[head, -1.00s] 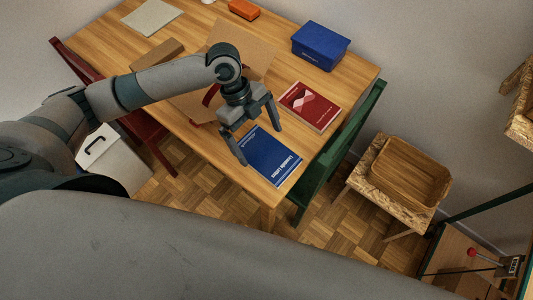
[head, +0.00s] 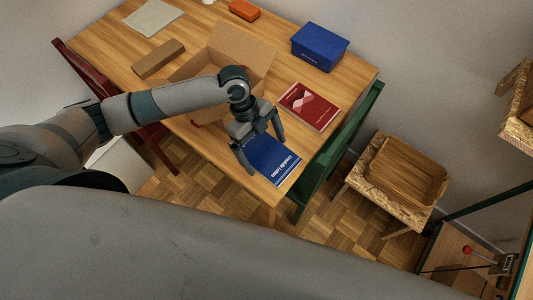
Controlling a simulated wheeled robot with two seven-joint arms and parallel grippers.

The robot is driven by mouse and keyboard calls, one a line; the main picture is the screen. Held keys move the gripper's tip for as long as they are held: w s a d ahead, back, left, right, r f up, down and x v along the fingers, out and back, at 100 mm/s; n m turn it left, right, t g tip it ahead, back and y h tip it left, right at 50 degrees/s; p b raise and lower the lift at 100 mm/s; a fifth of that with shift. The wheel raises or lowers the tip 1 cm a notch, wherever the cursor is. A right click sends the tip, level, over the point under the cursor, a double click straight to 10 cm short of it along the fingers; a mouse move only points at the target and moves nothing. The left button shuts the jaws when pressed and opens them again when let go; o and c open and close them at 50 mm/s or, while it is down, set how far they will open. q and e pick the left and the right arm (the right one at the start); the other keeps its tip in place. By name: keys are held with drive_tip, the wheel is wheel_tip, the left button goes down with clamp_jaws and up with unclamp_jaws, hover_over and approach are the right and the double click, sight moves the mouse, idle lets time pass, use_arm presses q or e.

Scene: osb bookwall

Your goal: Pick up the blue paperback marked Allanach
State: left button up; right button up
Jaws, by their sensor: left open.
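The blue paperback (head: 277,163) lies flat on the wooden table near its front right corner. White lettering runs along its near edge, too small to read surely. My left gripper (head: 266,158) is over the book with its fingers spread, one finger at the book's left side and the other near its upper right side. Nothing is held between them. The gripper hides the book's upper left part. I cannot tell whether the fingertips touch the book or the table. My right gripper is out of view.
A red book (head: 309,105) lies just behind the blue one. A blue box (head: 320,47) stands at the back right, and an open cardboard box (head: 243,45) is behind my arm. A green chair (head: 340,150) stands close against the table's right side. A wooden tray (head: 406,172) sits on a stool.

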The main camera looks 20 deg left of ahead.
sight(265, 152)
use_arm(q)
drive_tip(key=c, duration=1.1)
drive_tip(key=shift+r, duration=0.15)
wheel_tip(265, 152, up, 10)
drive_tip(key=b, duration=0.2)
